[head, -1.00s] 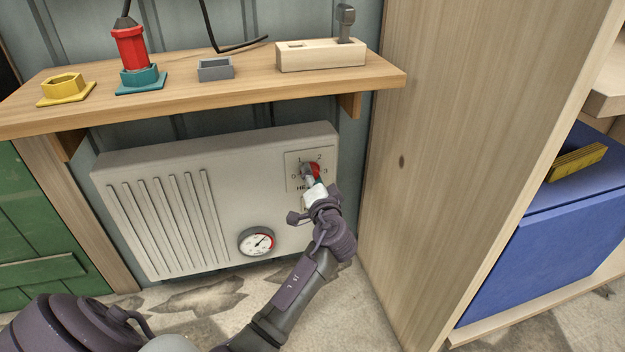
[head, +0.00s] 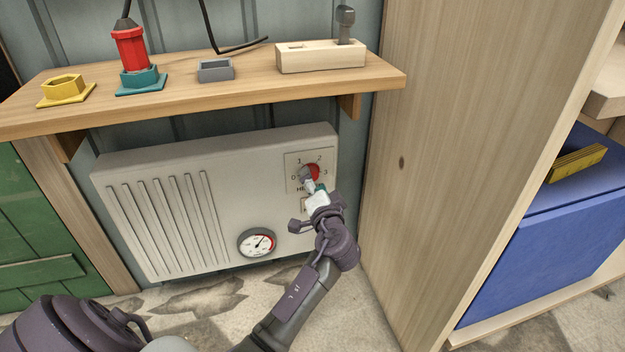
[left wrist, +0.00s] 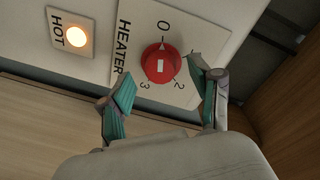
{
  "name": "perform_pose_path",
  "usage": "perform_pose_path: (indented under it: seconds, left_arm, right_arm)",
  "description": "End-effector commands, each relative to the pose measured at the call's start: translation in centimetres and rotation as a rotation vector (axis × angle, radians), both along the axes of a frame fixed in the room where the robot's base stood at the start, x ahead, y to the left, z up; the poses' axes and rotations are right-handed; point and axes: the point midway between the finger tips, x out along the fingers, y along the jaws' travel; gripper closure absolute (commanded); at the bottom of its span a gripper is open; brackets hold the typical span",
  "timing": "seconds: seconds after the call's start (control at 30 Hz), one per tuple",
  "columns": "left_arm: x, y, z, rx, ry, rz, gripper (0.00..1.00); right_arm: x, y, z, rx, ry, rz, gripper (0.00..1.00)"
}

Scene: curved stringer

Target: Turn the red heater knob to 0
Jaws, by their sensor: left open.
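The red heater knob (head: 313,172) is on the upper right of the white heater's front. It also shows in the left wrist view (left wrist: 160,64), round, with a white mark at its centre. A pale pointed tip at its edge faces the 0 on the dial plate (left wrist: 133,55). My left gripper (head: 314,187) is just below and in front of the knob. In the left wrist view its teal fingers (left wrist: 162,88) are spread with nothing between them, apart from the knob. A finger hides part of the dial in the head view. My right gripper is not in view.
A HOT lamp (left wrist: 77,37) glows beside the dial. A round gauge (head: 257,243) is low on the heater (head: 180,220). A wooden shelf (head: 200,95) overhangs it, and a wooden panel (head: 440,150) stands close on the right.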

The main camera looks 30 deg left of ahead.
Motion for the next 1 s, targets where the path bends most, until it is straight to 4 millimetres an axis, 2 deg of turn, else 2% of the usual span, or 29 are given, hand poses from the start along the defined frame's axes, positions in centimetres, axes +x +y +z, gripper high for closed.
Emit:
perform_pose_path:
  seconds: [0.3,0.5,1.0]
  left_arm:
    - [-4.7,-5.0,0.1,-0.005,0.003,-0.001,0.36]
    - [-6.6,-6.9,0.3,-0.004,0.001,0.001,0.36]
    - [-7.0,-7.3,0.4,-0.002,0.001,0.001,0.36]
  right_arm:
    - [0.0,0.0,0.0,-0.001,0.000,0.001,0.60]
    - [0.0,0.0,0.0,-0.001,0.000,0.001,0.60]
    - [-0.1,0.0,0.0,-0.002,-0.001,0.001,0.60]
